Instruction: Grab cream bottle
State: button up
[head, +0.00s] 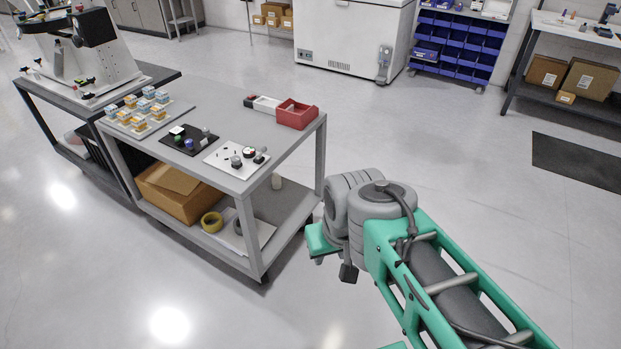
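My gripper (334,266) is at the end of my green and grey arm, to the right of the cart and apart from the cylinder. Its fingers are small and turned so that I cannot tell whether they are open. I see nothing held in it.
The cart top carries a red bin (297,114), a black tray (188,140), a white board (236,158) and several small boxes. A cardboard box (172,192) and tape roll (212,222) are on the lower shelf. A dark mat (578,160) lies right; the floor around is clear.

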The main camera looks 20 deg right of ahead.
aim_at(277, 179)
jog(key=z, duration=0.95)
jog(key=i, duration=2.4)
jog(key=u, duration=3.45)
